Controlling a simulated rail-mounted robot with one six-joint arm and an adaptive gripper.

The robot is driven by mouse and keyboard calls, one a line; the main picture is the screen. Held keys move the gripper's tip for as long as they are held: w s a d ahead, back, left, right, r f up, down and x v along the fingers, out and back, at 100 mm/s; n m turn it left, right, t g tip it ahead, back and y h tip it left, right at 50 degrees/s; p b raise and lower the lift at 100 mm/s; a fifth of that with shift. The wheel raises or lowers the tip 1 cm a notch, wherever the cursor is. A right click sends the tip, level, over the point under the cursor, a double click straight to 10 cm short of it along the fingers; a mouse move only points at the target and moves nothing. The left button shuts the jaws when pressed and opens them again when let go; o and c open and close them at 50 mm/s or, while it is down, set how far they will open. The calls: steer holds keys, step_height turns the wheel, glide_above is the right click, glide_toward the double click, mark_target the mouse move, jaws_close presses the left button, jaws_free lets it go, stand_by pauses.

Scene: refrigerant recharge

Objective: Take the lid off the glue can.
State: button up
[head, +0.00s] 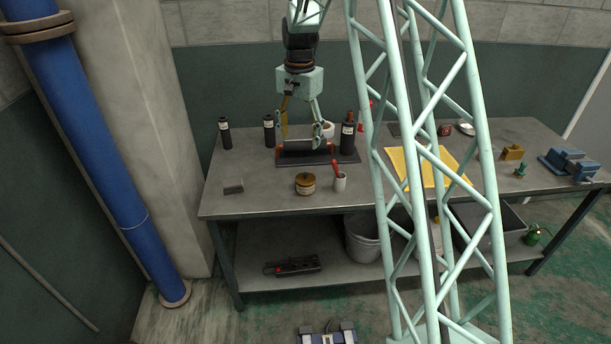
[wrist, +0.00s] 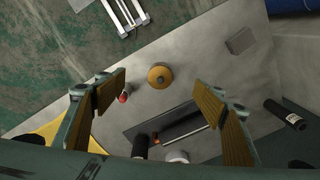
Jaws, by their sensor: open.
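The glue can (head: 305,183), a squat brown jar with a pale label, stands upright near the front edge of the workbench. Its amber lid is on and shows from above with a dark central knob in the wrist view (wrist: 160,76). My gripper (head: 300,133) is open and empty, pointing down over the dark tray behind the can. In the wrist view the can appears between the two wood-faced fingers but farther off, and nothing touches it.
A small grey block (head: 233,186) lies to the left. Behind are the dark tray (head: 290,158) and black bottles (head: 347,135). A yellow sheet (head: 425,168) lies right, behind my lattice column.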

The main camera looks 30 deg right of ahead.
steer(key=m+p, duration=0.2)
steer(key=p, duration=0.1)
glide_above(305, 173)
step_height(305, 173, down, 7)
steer(key=shift+s+g, duration=0.2)
steer(key=shift+g, duration=0.1)
steer(key=shift+f, duration=0.1)
step_height(305, 173, down, 6)
steer(key=shift+f, duration=1.2)
steer(key=shift+f, duration=0.15)
steer(key=shift+w+d+f+p, duration=0.15)
steer(key=shift+f+p, duration=0.4)
steer(key=shift+f, duration=1.85)
steer(key=c, duration=2.2)
